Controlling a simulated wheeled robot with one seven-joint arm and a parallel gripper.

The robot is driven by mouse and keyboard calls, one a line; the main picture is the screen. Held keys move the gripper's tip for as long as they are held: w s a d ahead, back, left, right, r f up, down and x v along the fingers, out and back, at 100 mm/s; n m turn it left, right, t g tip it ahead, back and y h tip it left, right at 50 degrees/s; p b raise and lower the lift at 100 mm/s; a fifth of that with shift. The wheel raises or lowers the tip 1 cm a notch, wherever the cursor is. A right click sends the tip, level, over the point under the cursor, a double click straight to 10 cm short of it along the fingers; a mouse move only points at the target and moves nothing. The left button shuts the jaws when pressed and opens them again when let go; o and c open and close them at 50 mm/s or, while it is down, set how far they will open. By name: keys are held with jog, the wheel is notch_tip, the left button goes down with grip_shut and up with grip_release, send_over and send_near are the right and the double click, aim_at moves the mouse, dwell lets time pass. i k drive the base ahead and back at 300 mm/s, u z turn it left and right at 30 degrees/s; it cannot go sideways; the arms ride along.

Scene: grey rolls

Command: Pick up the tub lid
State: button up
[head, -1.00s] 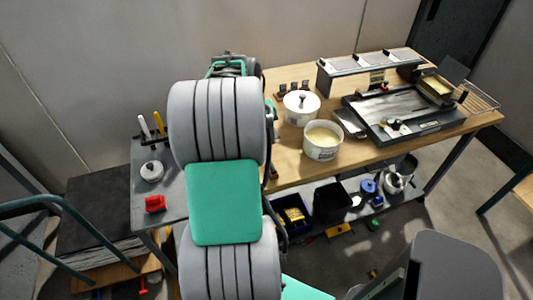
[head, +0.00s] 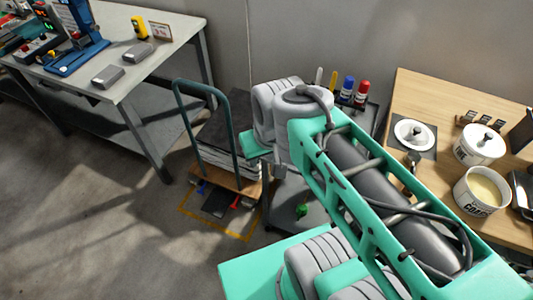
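A round white lid with a dark knob (head: 415,133) lies on a dark mat at the left part of the wooden bench. Right of it stands a white tub with a knobbed lid on it (head: 480,145). In front of that is an open white tub (head: 482,190) with pale yellow contents and dark lettering. I cannot tell for sure which lid the task means; the loose one lies nearest the open tub's left. My arm crosses the middle and right of the view, left of and below these things. My gripper does not show; my own arm links may hide it.
A grey cart top (head: 372,115) with red and blue bottles stands between my arm and the wooden bench (head: 408,90). A green-handled trolley (head: 178,105) carries a dark stack. A grey worktable (head: 160,25) is at upper left. The floor at lower left is clear.

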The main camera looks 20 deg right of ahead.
aim_at(414, 135)
jog(key=z, duration=2.75)
